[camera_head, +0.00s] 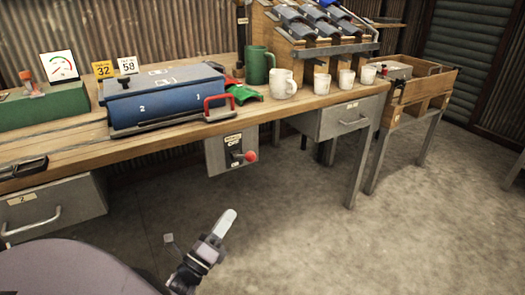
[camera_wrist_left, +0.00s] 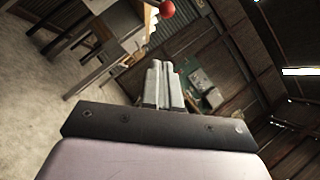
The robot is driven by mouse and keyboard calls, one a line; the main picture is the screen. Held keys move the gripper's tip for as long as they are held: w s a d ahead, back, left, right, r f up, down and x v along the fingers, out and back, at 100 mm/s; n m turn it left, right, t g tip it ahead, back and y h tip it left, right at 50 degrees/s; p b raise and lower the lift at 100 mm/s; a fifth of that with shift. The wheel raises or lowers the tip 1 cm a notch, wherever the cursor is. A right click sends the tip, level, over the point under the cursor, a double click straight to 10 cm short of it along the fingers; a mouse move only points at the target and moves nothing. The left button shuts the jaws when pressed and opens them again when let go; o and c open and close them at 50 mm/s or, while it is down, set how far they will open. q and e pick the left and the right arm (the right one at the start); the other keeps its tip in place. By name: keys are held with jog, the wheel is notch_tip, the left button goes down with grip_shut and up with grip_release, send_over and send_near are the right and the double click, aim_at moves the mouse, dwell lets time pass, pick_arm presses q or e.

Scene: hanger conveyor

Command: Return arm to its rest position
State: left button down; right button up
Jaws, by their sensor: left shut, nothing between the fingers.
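My left gripper (camera_head: 226,222) is low in the head view, over the floor in front of the workbench. Its fingers are together, with nothing between them. In the left wrist view the gripper (camera_wrist_left: 160,68) shows its two fingers side by side, touching no object. It is apart from the bench and from the switch box. My right gripper is in neither view.
The wooden workbench (camera_head: 75,151) bears a blue box (camera_head: 165,97), a green mug (camera_head: 257,65) and several white cups. A switch box (camera_head: 228,154) with a red-knobbed lever (camera_head: 250,156) hangs under its front edge. Drawers hang below. The concrete floor (camera_head: 310,245) is clear.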

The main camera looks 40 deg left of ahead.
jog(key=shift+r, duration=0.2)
pick_arm(q)
jog(key=s+d+f+n+g+h, duration=0.1)
jog(key=s+d+n+g+h, duration=0.35)
jog(key=d+n, duration=0.75)
jog(key=s+d+f+n+g+h, duration=0.1)
jog(key=s+d+n+g, duration=0.5)
jog(key=d+n, duration=0.55)
jog(key=s+a+r+g+y+p, duration=0.1)
jog(key=a+r+p, duration=0.1)
jog(key=r+p, duration=0.5)
jog(key=s+a+r+y+p, duration=0.1)
jog(key=r+p, duration=0.6)
jog(key=p, duration=1.1)
jog(key=shift+s+a+g, duration=0.2)
jog(key=shift+a+g, duration=0.15)
jog(key=shift+a, duration=0.4)
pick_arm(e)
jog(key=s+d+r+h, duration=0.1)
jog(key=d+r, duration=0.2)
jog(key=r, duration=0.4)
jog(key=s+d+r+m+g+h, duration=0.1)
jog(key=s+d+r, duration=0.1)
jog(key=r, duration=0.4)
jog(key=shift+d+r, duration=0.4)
pick_arm(q)
jog(key=shift+y, duration=0.25)
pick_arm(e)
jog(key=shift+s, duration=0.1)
